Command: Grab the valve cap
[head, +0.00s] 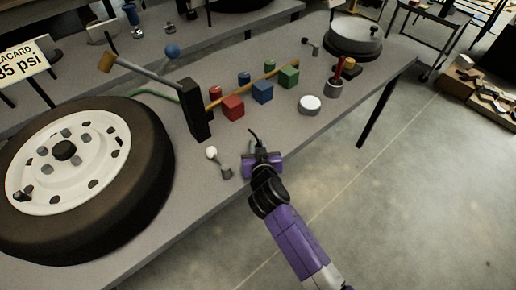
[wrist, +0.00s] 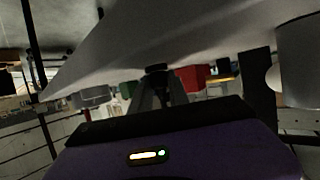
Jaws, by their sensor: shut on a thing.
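My gripper (head: 259,153) is low over the near edge of the grey workbench (head: 272,128) in the head view. In the wrist view its two grey fingers (wrist: 157,88) come together on a small dark piece, which I take to be the valve cap (wrist: 157,68). The cap is too small to make out clearly in the head view, where the gripper hides most of that spot. A wheel (head: 95,170) with a black tyre and white rim lies on the bench at the left.
A small grey cylinder (head: 227,173) and a white ball (head: 211,152) stand just left of my gripper. Behind are a black upright block (head: 195,110), red (head: 233,107), blue (head: 263,92) and green blocks (head: 289,76), and a white-topped round tin (head: 310,104). Open floor lies right.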

